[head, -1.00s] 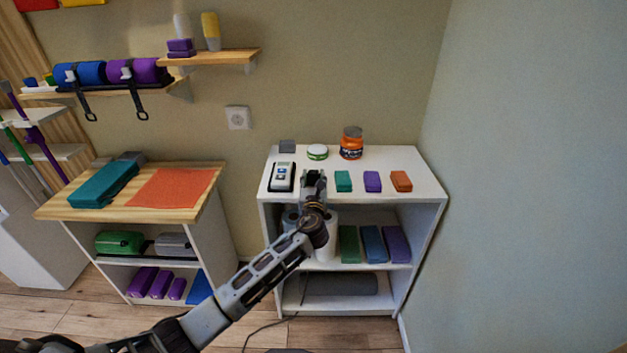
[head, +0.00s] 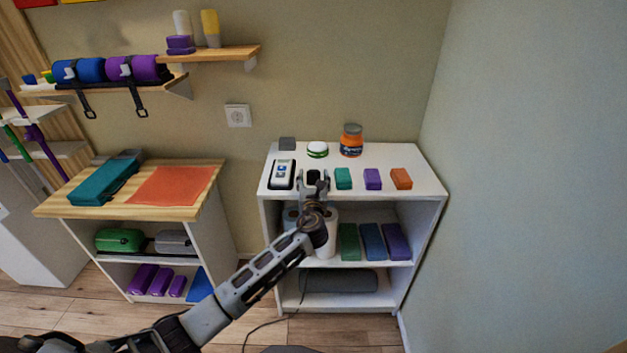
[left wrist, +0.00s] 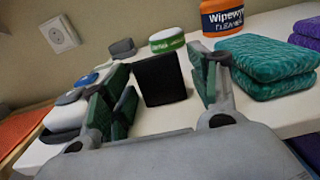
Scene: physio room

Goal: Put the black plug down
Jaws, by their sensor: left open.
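The black plug (head: 313,176) stands on the white shelf unit's top (head: 352,206), near its front edge. In the left wrist view the plug (left wrist: 160,80) is a dark upright block between my finger pads, with a gap on each side. My left gripper (head: 314,181) is open around it; the fingers (left wrist: 162,84) also show in the left wrist view. The plug's underside is hard to make out. My right gripper is not in view.
A white device with a blue screen (head: 282,176) is close on the left. Behind are a grey block (head: 287,144), a green-white tub (head: 317,150) and an orange wipes jar (head: 351,142). A wall socket (head: 238,116) is further left.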

